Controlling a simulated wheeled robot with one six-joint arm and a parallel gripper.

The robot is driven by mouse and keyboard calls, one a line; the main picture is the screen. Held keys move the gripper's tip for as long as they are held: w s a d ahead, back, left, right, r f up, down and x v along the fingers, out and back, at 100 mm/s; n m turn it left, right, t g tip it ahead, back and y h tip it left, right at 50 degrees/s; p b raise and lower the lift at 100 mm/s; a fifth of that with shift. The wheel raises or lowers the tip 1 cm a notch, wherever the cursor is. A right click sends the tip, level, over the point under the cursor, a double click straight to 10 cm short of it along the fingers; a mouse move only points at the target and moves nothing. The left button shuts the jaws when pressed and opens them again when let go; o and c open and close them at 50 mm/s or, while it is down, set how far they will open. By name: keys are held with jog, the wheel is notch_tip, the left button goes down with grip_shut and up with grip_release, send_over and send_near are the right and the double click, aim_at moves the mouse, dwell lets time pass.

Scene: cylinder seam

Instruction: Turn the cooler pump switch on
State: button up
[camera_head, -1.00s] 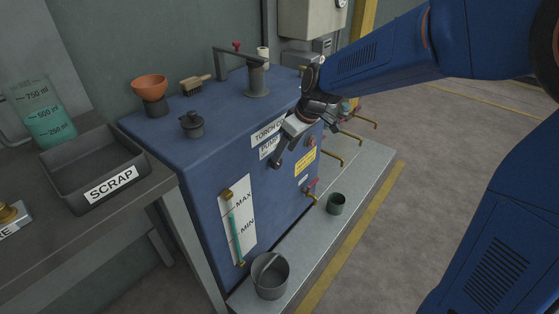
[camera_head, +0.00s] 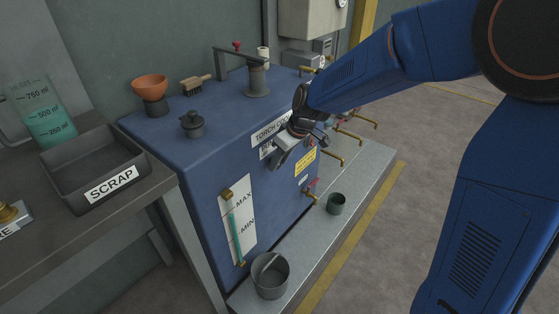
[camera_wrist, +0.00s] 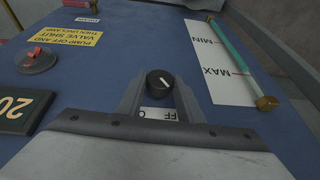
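The pump switch (camera_wrist: 159,83) is a round black knob with a white pointer line, on the blue cooler cabinet (camera_head: 215,160). In the wrist view it sits between my two fingertips, and the pointer line slants. A white label (camera_wrist: 158,114) below it is partly hidden; "FF" can be read on it. My gripper (camera_wrist: 159,90) is open around the knob, one finger on each side, with what look like narrow gaps; contact cannot be told. In the head view my gripper (camera_head: 279,158) is at the cabinet front and hides the knob.
A level gauge (camera_head: 238,225) marked MAX and MIN is left of my gripper. A yellow warning label (camera_head: 305,160) and brass taps (camera_head: 333,159) are to its right. A bucket (camera_head: 270,277) and a cup (camera_head: 336,204) stand on the ledge below. A scrap tray (camera_head: 95,170) is at left.

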jog(key=shift+w+d, duration=0.1)
jog(key=shift+w+d+f+m+g+y, duration=0.2)
jog(key=shift+m+g+y, duration=0.35)
jog(key=shift+g+y, duration=1)
jog(key=shift+w+d+f+m+g+y, duration=0.25)
jog(key=shift+m+g+y, duration=0.25)
jog(key=shift+g+y, duration=1.05)
jog(key=shift+w+d+f+m+g+y, duration=0.15)
jog(key=shift+f+m+g+y, duration=0.3)
jog(key=shift+g+y, duration=1.05)
jog(key=shift+a+r, duration=0.1)
jog(key=shift+r, duration=0.05)
jog(key=o, duration=1.1)
jog(key=shift+c, duration=0.2)
